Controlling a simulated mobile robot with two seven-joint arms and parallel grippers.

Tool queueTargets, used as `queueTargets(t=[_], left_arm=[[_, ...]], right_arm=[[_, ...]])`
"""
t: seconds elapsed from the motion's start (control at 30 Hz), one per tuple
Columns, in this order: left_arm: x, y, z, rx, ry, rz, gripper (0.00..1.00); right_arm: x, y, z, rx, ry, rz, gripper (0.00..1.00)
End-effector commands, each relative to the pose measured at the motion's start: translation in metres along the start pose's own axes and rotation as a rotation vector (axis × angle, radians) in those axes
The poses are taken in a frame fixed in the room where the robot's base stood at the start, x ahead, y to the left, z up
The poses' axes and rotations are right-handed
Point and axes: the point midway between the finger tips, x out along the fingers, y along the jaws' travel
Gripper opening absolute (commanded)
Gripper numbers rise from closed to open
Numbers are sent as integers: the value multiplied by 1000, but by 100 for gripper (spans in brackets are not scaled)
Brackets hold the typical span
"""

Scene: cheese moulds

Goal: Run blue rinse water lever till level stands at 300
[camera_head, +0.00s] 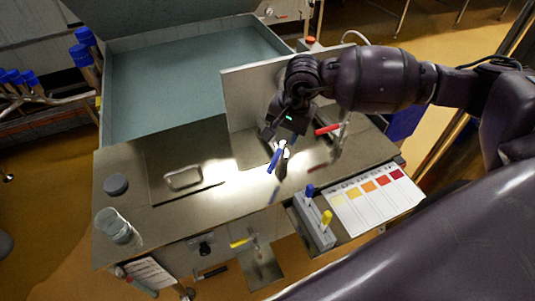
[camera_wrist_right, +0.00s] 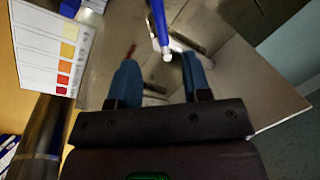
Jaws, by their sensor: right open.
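The blue lever (camera_head: 273,160) is a short blue handle at the front of the upright metal panel, over the steel worktop. It also shows in the right wrist view (camera_wrist_right: 158,22), beyond and between the fingertips, with a pale round end. My right gripper (camera_head: 277,139) is just above and behind the lever in the head view. Its two dark blue fingers stand apart in the wrist view (camera_wrist_right: 160,67), with nothing clearly held. I cannot tell whether a finger touches the lever. No readable level mark at 300 shows. My left gripper is not in view.
A red lever (camera_head: 328,129) sits right of the blue one. A glass beaker (camera_head: 113,225) and grey puck (camera_head: 116,185) stand at the worktop's left. A teal basin (camera_head: 190,85) lies behind.

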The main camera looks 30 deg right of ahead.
Motion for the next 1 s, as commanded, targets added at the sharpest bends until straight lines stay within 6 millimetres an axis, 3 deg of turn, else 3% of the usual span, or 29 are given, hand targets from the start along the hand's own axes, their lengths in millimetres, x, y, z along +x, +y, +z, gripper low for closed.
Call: queueTargets(t=[0.27, 0.7, 1.0], left_arm=[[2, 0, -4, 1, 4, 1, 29], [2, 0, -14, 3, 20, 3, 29], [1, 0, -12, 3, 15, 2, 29]], right_arm=[[14, 4, 0, 6, 0, -6, 44], [85, 3, 0, 5, 0, -5, 44], [107, 3, 0, 5, 1, -6, 44]])
